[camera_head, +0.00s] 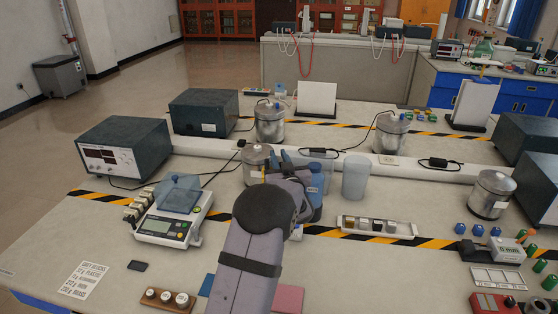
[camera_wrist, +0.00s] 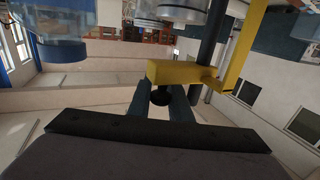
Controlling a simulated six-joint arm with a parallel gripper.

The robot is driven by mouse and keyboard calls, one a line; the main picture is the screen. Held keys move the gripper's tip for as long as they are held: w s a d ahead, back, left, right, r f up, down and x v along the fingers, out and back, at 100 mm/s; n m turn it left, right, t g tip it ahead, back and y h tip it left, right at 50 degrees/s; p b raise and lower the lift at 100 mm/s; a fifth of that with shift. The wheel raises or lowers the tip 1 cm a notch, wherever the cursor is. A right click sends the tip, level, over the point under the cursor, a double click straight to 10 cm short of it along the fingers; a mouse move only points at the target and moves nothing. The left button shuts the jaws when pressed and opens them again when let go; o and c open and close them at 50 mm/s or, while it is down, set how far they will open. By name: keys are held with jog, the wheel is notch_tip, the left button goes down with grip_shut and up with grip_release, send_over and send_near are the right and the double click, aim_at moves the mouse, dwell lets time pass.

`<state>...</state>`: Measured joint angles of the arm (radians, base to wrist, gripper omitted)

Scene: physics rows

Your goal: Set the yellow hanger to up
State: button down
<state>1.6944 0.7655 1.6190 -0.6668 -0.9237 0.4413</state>
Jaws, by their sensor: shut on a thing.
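The yellow hanger (camera_wrist: 185,73) is a bent yellow bar across the upper middle of the wrist view, with one arm rising to the right beside a dark vertical rod (camera_wrist: 211,35). A black knob (camera_wrist: 160,97) shows just below its left end. My gripper (camera_wrist: 163,92) has its two dark fingers on either side of this knob, shut on it. In the head view my gripper (camera_head: 287,161) is beside a metal can (camera_head: 257,163), and a thin yellow strip of the hanger (camera_head: 264,172) shows to its left. My arm hides most of the hanger there.
A scale (camera_head: 168,228) is at the left. A tray of small blocks (camera_head: 377,227) lies to the right. Bare bench lies in front of that tray.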

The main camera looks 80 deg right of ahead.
jog(key=shift+r+t, duration=0.3)
jog(key=shift+r, duration=0.25)
jog(key=c, duration=1.9)
grip_release()
jog(key=shift+c, duration=0.2)
jog(key=shift+f, duration=0.15)
jog(key=shift+a+f, duration=0.1)
jog(key=shift+f, duration=0.05)
jog(key=b+v, duration=0.2)
jog(key=v, duration=0.5)
jog(key=shift+r, duration=0.25)
jog(key=shift+a, duration=0.1)
